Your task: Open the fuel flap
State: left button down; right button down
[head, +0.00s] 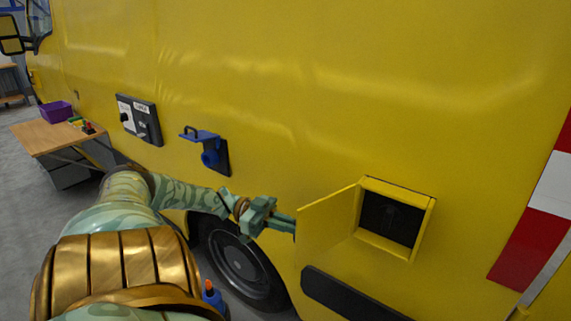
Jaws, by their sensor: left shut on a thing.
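The yellow fuel flap (327,222) stands open on the side of the yellow vehicle. It is swung out to the left from its square frame, and the dark recess (388,218) behind it is exposed. My left gripper (288,223) is at the flap's outer left edge, shut on it. The fingertips are partly hidden at the edge. My right gripper is not in view.
A blue hinged fitting (207,147) and a dark control panel (138,119) are on the vehicle wall to the left. A wooden table (50,137) holds a purple bin (56,115). A wheel (240,267) is below my left arm.

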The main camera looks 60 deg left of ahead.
pick_arm(q)
jog(key=shift+w+r, duration=0.3)
